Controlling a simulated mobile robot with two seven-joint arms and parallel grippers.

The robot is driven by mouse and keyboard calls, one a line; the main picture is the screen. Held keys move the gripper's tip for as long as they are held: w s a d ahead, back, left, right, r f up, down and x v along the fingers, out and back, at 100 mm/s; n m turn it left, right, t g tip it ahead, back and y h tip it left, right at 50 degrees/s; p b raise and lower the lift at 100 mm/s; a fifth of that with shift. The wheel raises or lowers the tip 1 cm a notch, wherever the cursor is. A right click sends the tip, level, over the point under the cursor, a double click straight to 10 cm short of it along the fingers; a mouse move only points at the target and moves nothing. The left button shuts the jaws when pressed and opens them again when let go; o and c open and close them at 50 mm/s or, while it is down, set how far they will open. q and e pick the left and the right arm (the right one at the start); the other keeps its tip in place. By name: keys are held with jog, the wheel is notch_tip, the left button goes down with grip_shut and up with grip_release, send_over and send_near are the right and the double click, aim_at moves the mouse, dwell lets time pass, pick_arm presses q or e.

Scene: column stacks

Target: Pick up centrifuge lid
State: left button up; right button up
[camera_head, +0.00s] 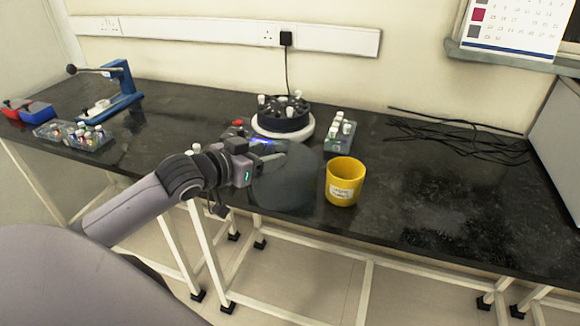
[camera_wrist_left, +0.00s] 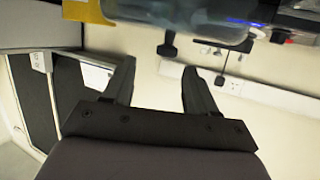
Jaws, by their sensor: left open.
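The centrifuge lid, a dark grey see-through dome (camera_head: 287,186), sits at the bench's front edge, in front of the centrifuge. The centrifuge (camera_head: 283,118) stands behind it with its black rotor uncovered and several white-capped tubes in it. My left gripper (camera_head: 268,163) is at the lid's left side in the head view, its fingers partly hard to make out against the dark dome. In the left wrist view, the two fingers (camera_wrist_left: 159,64) are apart with nothing between them, and the see-through lid (camera_wrist_left: 185,18) shows just beyond the tips. My right gripper is not seen.
A yellow labelled cup (camera_head: 345,182) stands close to the lid's right. A tube rack (camera_head: 340,132) is behind the cup. Black cables (camera_head: 455,138) lie at the back right. A blue press (camera_head: 118,90) and another tube rack (camera_head: 75,135) are left. The right front bench is clear.

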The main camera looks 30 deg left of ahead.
aim_at(277, 151)
pick_arm(q)
jog(key=shift+a+x, duration=0.2)
jog(key=shift+x, duration=1.15)
jog(key=shift+a+x, duration=0.2)
jog(key=shift+x, duration=1.15)
jog(key=shift+w+d+f, duration=0.1)
jog(key=shift+w+f, duration=0.3)
jog(key=shift+w, duration=0.2)
grip_shut()
